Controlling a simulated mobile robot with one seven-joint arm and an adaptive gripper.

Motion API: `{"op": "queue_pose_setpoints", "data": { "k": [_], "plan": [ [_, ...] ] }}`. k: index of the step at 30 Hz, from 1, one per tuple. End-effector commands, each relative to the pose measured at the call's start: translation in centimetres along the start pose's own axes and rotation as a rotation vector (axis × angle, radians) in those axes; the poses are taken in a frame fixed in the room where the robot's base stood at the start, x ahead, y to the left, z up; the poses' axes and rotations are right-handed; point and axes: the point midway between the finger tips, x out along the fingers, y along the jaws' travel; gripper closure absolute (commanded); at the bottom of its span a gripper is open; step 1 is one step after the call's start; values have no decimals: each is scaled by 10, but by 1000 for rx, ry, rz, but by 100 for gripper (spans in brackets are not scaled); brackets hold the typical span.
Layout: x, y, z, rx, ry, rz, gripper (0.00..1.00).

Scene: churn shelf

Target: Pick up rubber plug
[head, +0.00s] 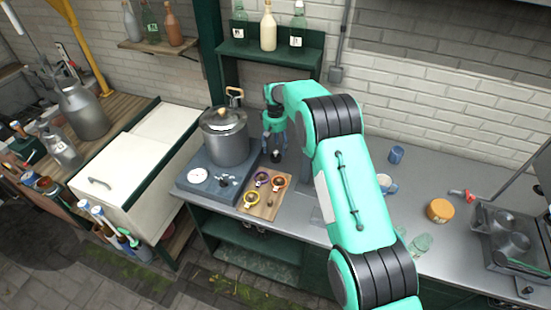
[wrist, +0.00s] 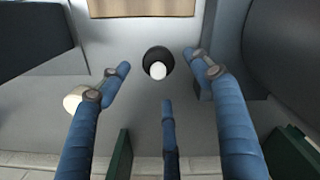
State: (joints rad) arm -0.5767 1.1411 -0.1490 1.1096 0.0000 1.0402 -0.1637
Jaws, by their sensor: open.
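A small black round piece with a pale round top (wrist: 157,62), which looks like the rubber plug, stands on the grey counter in the wrist view. In the head view a small dark piece (head: 277,155) shows just below my gripper (head: 274,134), right of the pot. In the wrist view my gripper (wrist: 160,72) has its three blue fingers spread apart and empty. The plug appears between and beyond the fingertips, with no clear contact. How far the fingertips are above it is hard to tell.
A lidded steel pot (head: 225,140) stands on the hob (head: 190,180) close left of my gripper. A wooden board (head: 262,207) with several coloured ring-like items lies in front. A blue cup (head: 396,154) and an orange jar (head: 439,210) stand further right. The brick wall is behind.

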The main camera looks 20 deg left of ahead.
Motion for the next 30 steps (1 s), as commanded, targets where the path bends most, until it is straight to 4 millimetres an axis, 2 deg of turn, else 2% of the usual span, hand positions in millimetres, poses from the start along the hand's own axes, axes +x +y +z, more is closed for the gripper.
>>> {"op": "queue_pose_setpoints", "data": {
  "k": [14, 30],
  "plan": [
    [5, 0, 0, 0, 0, 0, 36],
    [53, 1, 3, 0, -1, 0, 36]
  ]
}}
